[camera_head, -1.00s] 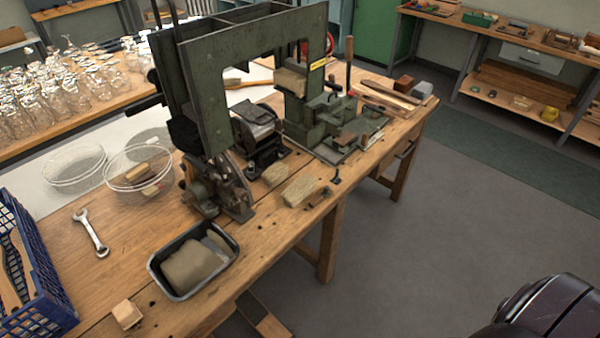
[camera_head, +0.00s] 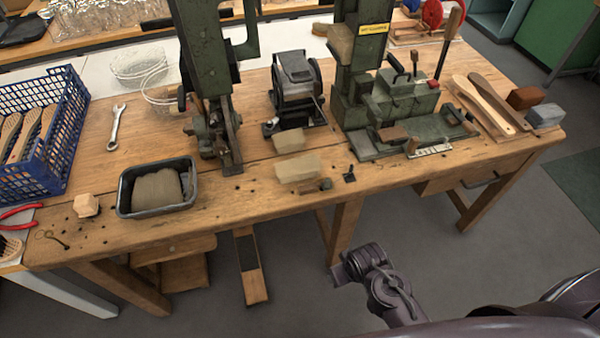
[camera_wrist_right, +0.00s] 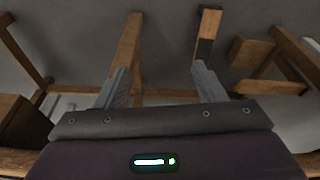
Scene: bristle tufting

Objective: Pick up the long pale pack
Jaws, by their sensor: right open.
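The long pale pack (camera_head: 300,168) lies on the workbench near its front edge, in the middle of the head view. A shorter, similar pack (camera_head: 289,141) lies just behind it, and a tan mass sits in the dark tray (camera_head: 124,197) to the left. My right arm comes in at the bottom right of the head view, in front of the bench and apart from the packs. In the right wrist view my right gripper (camera_wrist_right: 160,70) has its fingers spread with nothing between them. No pack shows in that view. My left gripper is not in view.
Behind the pack stand a grinder-like machine (camera_head: 297,90) and green machines (camera_head: 405,100). A small dark fitting (camera_head: 349,174) lies right of the pack. A blue crate (camera_head: 62,150), wrench (camera_head: 117,127) and wooden block (camera_head: 86,205) are on the left. Floor in front of the bench is open.

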